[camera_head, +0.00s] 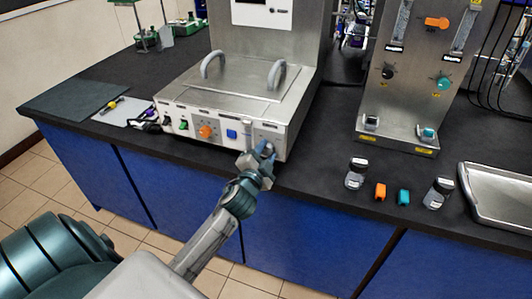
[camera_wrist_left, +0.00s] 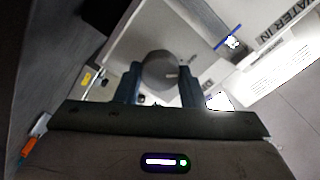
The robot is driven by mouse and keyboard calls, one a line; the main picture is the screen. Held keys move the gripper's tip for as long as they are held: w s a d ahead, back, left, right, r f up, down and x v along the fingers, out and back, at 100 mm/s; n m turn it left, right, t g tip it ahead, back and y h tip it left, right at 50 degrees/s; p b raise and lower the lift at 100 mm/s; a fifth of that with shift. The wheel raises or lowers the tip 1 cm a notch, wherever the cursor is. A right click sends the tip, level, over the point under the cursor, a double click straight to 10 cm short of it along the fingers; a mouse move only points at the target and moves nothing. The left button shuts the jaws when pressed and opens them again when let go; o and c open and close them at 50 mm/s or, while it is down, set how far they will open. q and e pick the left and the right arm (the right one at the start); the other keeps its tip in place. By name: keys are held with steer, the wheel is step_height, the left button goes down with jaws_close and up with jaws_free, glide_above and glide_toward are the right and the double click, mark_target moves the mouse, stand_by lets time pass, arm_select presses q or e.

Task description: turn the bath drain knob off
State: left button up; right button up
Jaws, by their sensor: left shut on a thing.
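The steel water bath (camera_head: 200,88) stands on the dark bench with its controls on the front panel. My left gripper (camera_head: 262,150) is at the right end of that panel. In the left wrist view my left gripper (camera_wrist_left: 160,84) is shut on a round grey knob (camera_wrist_left: 160,70), one finger on each side. The knob has a small pale mark on its face, toward the right finger. In the head view the gripper covers the knob. My right gripper is not in view.
To the right stand a steel control panel (camera_head: 412,80), bottles (camera_head: 356,174) and a metal tray (camera_head: 500,195). The bench front is blue.

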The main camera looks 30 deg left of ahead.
arm_select(q)
steer(key=shift+f, duration=0.1)
steer(key=o, duration=1)
steer(key=shift+b+v, duration=1.5)
steer(key=shift+v, duration=3.95)
